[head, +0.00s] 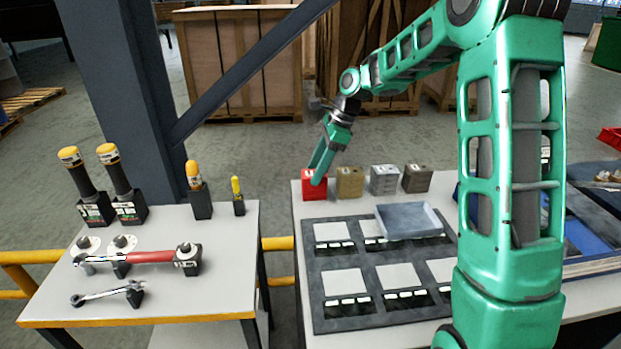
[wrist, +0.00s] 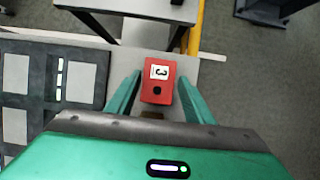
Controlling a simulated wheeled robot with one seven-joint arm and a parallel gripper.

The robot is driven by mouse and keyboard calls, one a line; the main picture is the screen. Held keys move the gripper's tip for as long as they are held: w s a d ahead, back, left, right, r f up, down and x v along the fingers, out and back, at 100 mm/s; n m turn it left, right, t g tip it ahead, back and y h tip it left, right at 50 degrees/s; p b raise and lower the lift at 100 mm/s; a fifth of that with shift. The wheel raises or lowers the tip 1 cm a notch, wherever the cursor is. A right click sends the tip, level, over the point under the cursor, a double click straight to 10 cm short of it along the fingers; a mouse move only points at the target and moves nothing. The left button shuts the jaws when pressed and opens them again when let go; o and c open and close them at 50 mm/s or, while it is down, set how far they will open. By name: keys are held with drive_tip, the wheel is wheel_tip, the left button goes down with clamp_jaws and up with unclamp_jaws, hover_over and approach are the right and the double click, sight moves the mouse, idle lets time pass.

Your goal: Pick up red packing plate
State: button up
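The red packing plate (head: 312,187) is a small red block at the back left corner of the right-hand table. In the wrist view the red block (wrist: 158,82) shows a white label with a "3" and a dark round hole. My gripper (head: 318,180) reaches down at it from above. In the wrist view my gripper (wrist: 160,98) is open, with one green finger on each side of the block. A gap shows between the block and the fingers, narrower on the left. I cannot tell whether the fingertips reach down to its sides.
A tan block (head: 349,182), a silver block (head: 384,180) and a dark brown block (head: 417,178) stand in a row right of the red one. A grey tray (head: 320,270) with white squares and a metal bin (head: 408,221) lie in front. A tool table (head: 200,275) stands left.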

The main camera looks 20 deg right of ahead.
drive_tip(key=c, duration=1)
drive_tip(key=shift+r, duration=0.1)
drive_tip(key=shift+r, duration=0.25)
wheel_tip(320, 180, up, 4)
drive_tip(key=shift+f, duration=0.1)
drive_tip(key=s+a+r, duration=0.6)
drive_tip(key=s+a, duration=0.1)
drive_tip(key=a, duration=0.2)
drive_tip(key=shift+a+r, duration=0.15)
drive_tip(key=shift+r, duration=0.15)
